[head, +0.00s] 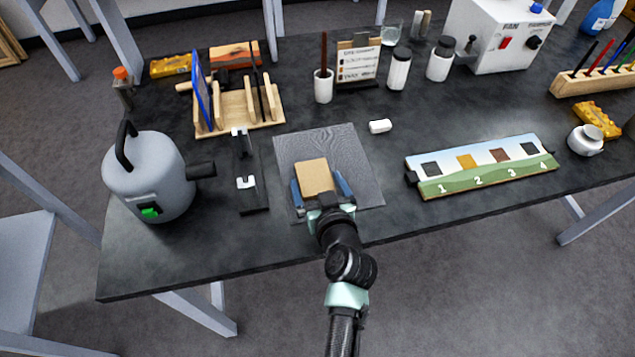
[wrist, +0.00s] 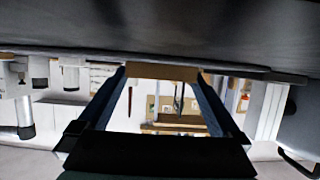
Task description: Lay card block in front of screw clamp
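The card block (head: 314,176) is a flat tan block over the dark grey mat near the table's front edge. My gripper (head: 318,190) has one blue finger on each side of it. In the wrist view the block (wrist: 162,72) fills the space between the fingertips (wrist: 162,78), with no clear gap on either side. The block seems to be at or just above the mat.
The grey mat (head: 362,188) surrounds the block. To its left are a black rail (head: 251,192) and a grey tank (head: 150,180). Behind stands a wooden rack (head: 238,112). A small white piece (head: 380,126) and a numbered board (head: 480,172) lie right. The left back corner holds a yellow item (head: 171,66).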

